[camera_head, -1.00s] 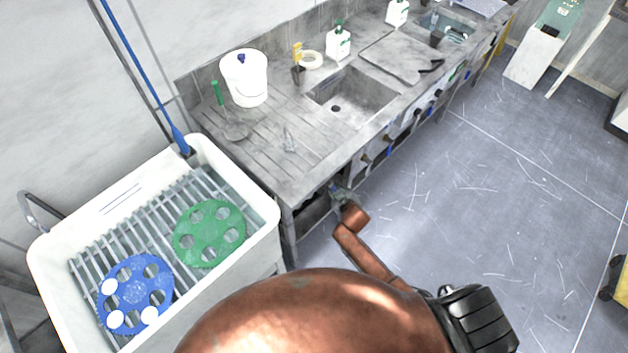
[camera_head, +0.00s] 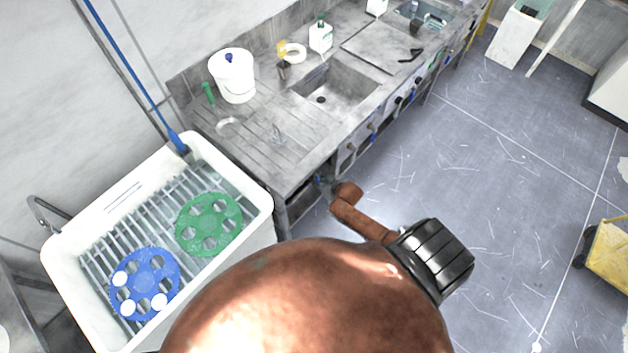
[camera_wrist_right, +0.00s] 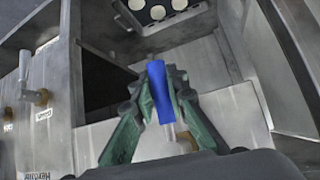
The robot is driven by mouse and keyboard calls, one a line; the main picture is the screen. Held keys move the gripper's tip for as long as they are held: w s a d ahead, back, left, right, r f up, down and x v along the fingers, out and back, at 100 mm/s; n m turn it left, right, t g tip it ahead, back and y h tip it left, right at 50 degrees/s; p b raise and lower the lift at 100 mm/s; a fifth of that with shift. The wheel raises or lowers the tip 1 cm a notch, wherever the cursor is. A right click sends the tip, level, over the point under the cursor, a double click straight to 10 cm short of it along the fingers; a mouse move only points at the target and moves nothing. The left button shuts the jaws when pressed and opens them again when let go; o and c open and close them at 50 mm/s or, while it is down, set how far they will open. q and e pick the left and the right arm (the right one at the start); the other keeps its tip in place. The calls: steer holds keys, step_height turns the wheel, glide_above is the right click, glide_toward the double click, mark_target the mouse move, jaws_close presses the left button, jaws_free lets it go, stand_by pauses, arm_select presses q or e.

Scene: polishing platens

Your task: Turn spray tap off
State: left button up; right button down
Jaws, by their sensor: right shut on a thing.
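In the right wrist view, a blue tap handle (camera_wrist_right: 160,92) stands between the green-sided fingers of my right gripper (camera_wrist_right: 163,76). The fingers are shut on it, one on each side. A brass part (camera_wrist_right: 186,138) shows just below the handle, partly hidden by the gripper. In the head view my right gripper (camera_head: 324,185) is small, at the front of the grey bench (camera_head: 312,165) near its left end; my arm hides part of that area. My left gripper is not in view.
Other taps (camera_head: 372,131) line the bench front to the right. A white tub (camera_head: 256,222) with green and blue discs stands left of the bench. A yellow cart (camera_head: 608,252) is at right; the floor between is clear.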

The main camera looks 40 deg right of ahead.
steer(key=shift+r, duration=0.1)
steer(key=c, duration=1.9)
jaws_free()
steer(key=v, duration=1.2)
